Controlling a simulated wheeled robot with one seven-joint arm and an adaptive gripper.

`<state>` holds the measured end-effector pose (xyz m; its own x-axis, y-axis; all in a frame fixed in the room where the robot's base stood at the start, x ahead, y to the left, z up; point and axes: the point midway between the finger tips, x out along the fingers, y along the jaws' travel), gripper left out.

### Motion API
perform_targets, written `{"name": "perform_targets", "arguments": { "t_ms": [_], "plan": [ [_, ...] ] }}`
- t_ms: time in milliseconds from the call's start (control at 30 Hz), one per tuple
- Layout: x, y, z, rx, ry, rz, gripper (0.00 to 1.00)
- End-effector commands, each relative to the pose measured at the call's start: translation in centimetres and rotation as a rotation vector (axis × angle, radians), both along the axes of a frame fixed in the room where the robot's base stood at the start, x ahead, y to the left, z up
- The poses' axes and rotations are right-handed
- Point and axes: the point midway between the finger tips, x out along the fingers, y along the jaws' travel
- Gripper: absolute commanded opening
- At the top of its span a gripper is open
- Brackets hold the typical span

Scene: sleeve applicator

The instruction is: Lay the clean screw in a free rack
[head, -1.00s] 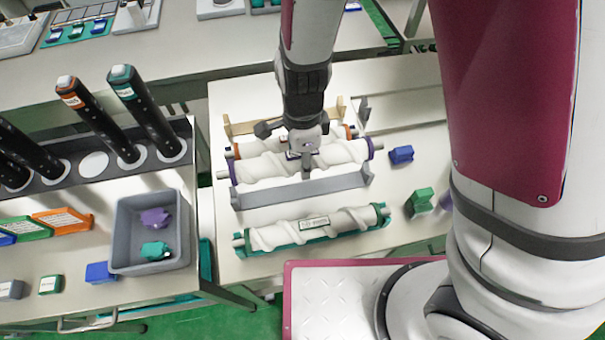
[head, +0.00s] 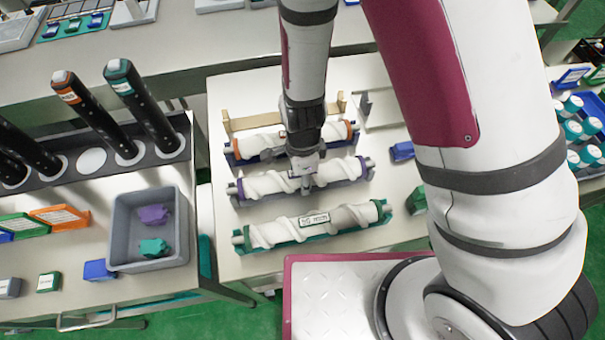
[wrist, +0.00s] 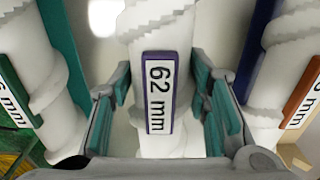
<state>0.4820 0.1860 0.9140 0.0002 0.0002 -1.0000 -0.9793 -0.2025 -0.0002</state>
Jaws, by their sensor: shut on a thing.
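A white screw with purple end collars (head: 262,185) lies level over the grey rack (head: 350,181), in the middle of the right table. My gripper (head: 305,180) is shut on it near its middle. In the wrist view the teal-padded fingers (wrist: 162,88) flank the screw, whose purple-framed label reads "62 mm" (wrist: 159,92). The screw appears to be down in the grey rack; I cannot tell whether it rests fully. A green-collared screw (head: 275,232) lies in the teal rack in front. An orange-collared screw (head: 258,143) lies in the blue rack behind.
A wooden stand (head: 228,122) is behind the racks. A blue block (head: 402,150) and a green block (head: 416,200) lie to their right. A grey bin (head: 118,228) with purple and teal pieces and several upright black tubes (head: 142,108) are on the left table.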

Motion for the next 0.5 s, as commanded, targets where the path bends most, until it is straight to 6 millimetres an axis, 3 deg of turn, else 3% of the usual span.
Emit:
{"name": "perform_targets", "arguments": {
  "t_ms": [200, 233, 300, 500],
  "plan": [
    [0.02, 0.01, -0.24, 0.0, 0.0, 0.0, 0.0],
    [-0.01, 0.01, -0.29, 0.0, 0.0, 0.0, 0.45],
    [0.0, 0.01, -0.24, 0.0, 0.0, 0.001, 0.61],
    [-0.01, 0.01, -0.24, 0.0, 0.0, 0.001, 0.63]
  ]
}}
